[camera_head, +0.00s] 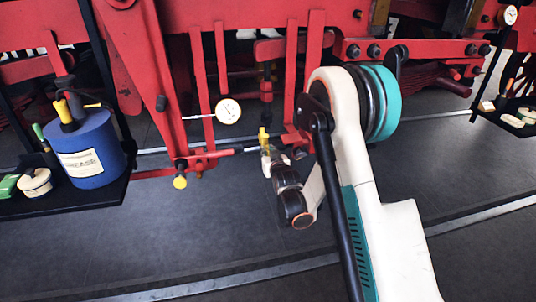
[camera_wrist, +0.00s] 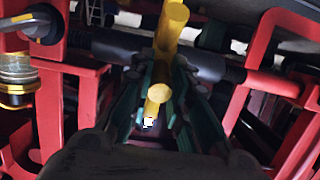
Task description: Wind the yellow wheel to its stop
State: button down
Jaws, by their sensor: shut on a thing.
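The yellow wheel (camera_head: 263,134) shows only as a small upright yellow piece on a dark horizontal rod in the head view. In the wrist view it appears as yellow bars (camera_wrist: 171,27), one running up and away and one end-on between the fingers. My gripper (camera_wrist: 160,108) is shut on the lower yellow part, with a dark green finger on each side. In the head view my gripper (camera_head: 267,153) reaches the rod from below right. Its fingers hide part of the wheel, and I cannot see the wheel's full outline or any stop.
Red frame bars (camera_head: 204,85) stand close around the rod. A white dial gauge (camera_head: 228,111) hangs just up and left. A yellow-ended knob (camera_head: 180,181) is at lower left. A blue grease tin (camera_head: 92,150) stands on a shelf at left. The floor in front is clear.

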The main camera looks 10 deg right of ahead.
jog(key=shift+f, duration=0.1)
jog(key=shift+s+f+b, duration=0.2)
jog(key=shift+f+b, duration=0.55)
jog(key=shift+b, duration=0.05)
jog(key=shift+f+b, duration=0.35)
jog(key=shift+f, duration=0.25)
jog(key=shift+w+f, duration=0.1)
jog(key=shift+w+f, duration=0.2)
jog(key=shift+f, duration=0.45)
jog(key=shift+w, duration=0.15)
